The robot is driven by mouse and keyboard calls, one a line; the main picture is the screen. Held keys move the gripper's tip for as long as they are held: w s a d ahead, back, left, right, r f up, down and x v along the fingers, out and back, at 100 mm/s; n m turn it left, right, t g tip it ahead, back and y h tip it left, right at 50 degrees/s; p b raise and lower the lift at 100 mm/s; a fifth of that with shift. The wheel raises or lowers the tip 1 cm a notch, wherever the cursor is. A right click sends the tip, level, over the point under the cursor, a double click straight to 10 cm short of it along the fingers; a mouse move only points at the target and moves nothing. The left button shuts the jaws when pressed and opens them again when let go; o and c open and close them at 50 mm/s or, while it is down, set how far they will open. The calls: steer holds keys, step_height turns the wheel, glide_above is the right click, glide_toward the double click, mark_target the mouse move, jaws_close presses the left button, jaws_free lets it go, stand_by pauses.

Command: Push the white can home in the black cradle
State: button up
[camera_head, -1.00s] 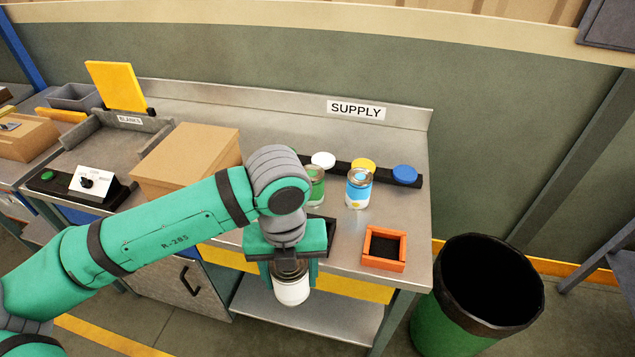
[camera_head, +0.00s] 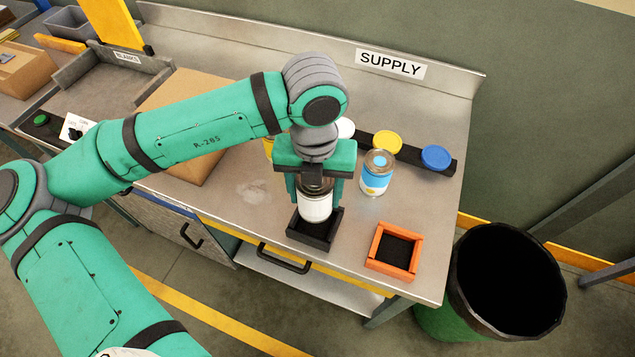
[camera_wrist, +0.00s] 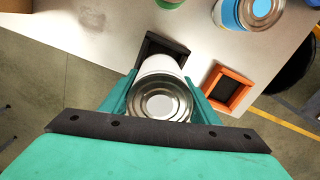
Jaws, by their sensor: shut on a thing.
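The white can (camera_head: 315,205) has a silver metal top and is upright between the fingers of my gripper (camera_head: 318,190), which is shut on it. The black cradle (camera_head: 312,236) is a square open frame near the table's front edge. The can's lower end is at the cradle, over its back part in the head view. I cannot tell whether it is inside or just above. In the wrist view the can (camera_wrist: 160,100) hides much of the cradle (camera_wrist: 163,48), whose far corner shows beyond it.
An orange square cradle (camera_head: 393,250) stands empty to the right. A blue and white can (camera_head: 377,174) stands behind it. A black strip with a yellow disc (camera_head: 388,142) and a blue disc (camera_head: 437,156) lies at the back. A cardboard box (camera_head: 190,150) is left; a bin (camera_head: 508,285) is right.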

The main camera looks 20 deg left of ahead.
steer(key=shift+f, duration=3.9)
steer(key=shift+f, duration=0.4)
steer(key=o, duration=1.2)
steer(key=shift+o, duration=0.2)
steer(key=shift+d, duration=0.15)
steer(key=shift+f, duration=0.1)
steer(key=shift+c, duration=1.2)
